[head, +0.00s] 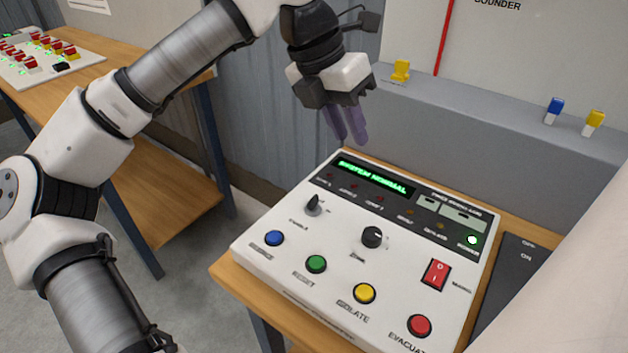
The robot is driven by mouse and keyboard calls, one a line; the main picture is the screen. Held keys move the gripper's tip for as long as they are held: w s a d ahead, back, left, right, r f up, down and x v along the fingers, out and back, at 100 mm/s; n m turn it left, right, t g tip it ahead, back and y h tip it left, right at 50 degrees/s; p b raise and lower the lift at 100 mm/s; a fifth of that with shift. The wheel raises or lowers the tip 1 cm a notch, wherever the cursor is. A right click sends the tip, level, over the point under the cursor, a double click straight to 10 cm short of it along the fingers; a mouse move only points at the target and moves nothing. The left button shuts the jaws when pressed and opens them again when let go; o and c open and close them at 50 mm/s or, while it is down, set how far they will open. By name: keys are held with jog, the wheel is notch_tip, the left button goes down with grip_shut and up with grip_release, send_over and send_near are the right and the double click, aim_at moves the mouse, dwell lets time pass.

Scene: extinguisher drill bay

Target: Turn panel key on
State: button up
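A white control panel (290,253) lies on a wooden table, with a green lit display (375,175) along its back. A small black key-like switch (314,205) stands at the panel's left, its tip pointing toward the back. A larger black round knob (372,238) sits near the middle. My gripper (346,138) hangs above the panel's back edge, behind and slightly right of the key switch and apart from it. Its two purple fingers point down with nothing visible between them. They look close together, and I cannot tell how far apart they are.
Blue (274,238), green (316,264), yellow (364,293) and red (419,325) buttons line the panel's front. A red rocker switch (436,274) is at its right. A grey ledge (470,135) with yellow and blue pieces stands behind. Another table (100,75) is at left.

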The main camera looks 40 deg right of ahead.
aim_at(315, 196)
jog(key=w+a+f+n+t+y, duration=0.2)
jog(key=w+y, duration=0.2)
jog(key=w, duration=0.1)
notch_tip(315, 196, down, 14)
jog(key=p, duration=0.2)
jog(key=shift+s+a+r+p, duration=0.15)
jog(key=shift+r+p, duration=0.05)
jog(key=shift+p, duration=0.1)
jog(key=shift+c, duration=0.2)
grip_shut()
